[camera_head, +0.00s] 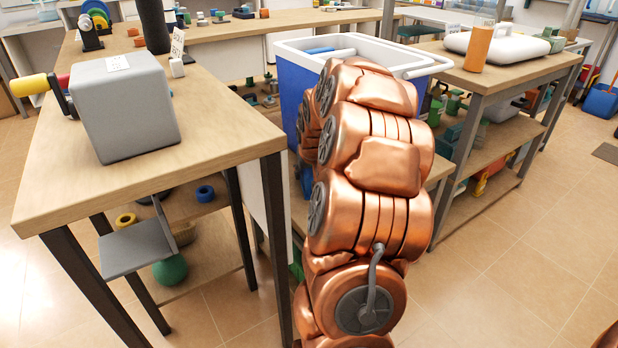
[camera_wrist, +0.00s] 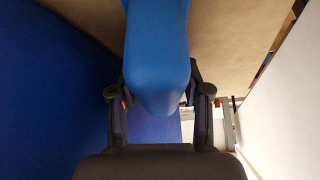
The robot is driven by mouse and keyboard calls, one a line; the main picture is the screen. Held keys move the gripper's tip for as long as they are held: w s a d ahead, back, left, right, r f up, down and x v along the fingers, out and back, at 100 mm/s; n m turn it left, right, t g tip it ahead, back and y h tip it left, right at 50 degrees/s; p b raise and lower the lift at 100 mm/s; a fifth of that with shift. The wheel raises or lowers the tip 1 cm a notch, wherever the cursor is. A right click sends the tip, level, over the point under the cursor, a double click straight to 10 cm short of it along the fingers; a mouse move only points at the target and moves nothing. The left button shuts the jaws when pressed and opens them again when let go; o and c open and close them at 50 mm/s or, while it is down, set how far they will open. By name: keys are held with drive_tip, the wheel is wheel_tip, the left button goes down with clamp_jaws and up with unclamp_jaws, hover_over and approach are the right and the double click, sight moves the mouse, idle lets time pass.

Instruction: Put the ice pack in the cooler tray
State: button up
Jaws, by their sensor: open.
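A smooth blue rounded object, which looks like the ice pack (camera_wrist: 157,50), reaches down from the top of the wrist view between the fingers of my gripper (camera_wrist: 159,82). The fingers stand open on either side of it. Whether either finger touches it cannot be told. In the head view the cooler (camera_head: 289,88) is a blue box with a white rim, behind my copper arm. A blue item (camera_head: 320,50) shows inside its rim, and a pale handle-like bar crosses near it. The cooler tray cannot be made out clearly. My arm hides my gripper in the head view.
A wooden table (camera_head: 205,150) with a grey box (camera_head: 125,108) is on the left. A bench with an orange cylinder (camera_head: 478,48) and a white case (camera_head: 497,46) is on the right. In the wrist view, a blue surface (camera_wrist: 50,90) and a white surface (camera_wrist: 285,110) flank my gripper.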

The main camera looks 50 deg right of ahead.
drive_tip(key=shift+c, duration=0.4)
clamp_jaws()
